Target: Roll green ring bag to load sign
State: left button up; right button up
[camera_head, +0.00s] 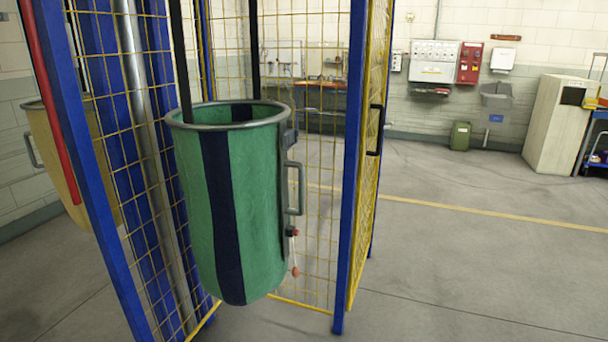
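The green bag (258,205) hangs upright at the centre left of the head view, with a dark blue vertical stripe and a grey metal ring (230,124) around its open top. Two dark straps rise from the ring and leave the top of the view. A grey handle (299,188) is on the bag's right side, and a cord with small red ends (295,271) hangs below it. I cannot make out a load sign. Neither of my grippers is in view.
A blue-framed yellow mesh cage (352,170) stands around and behind the green bag. A yellowish bag (57,150) hangs at the left behind a blue post and red bar. A green bin (460,136) and pale cabinet (556,125) stand by the far wall. The right floor is clear.

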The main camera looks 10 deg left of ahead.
aim_at(233, 163)
jog(key=i+u, duration=0.25)
jog(key=i, duration=0.15)
jog(key=i+l+u, duration=0.2)
jog(key=i, duration=0.15)
jog(key=i+l+u, duration=0.25)
jog(key=i+j, duration=0.1)
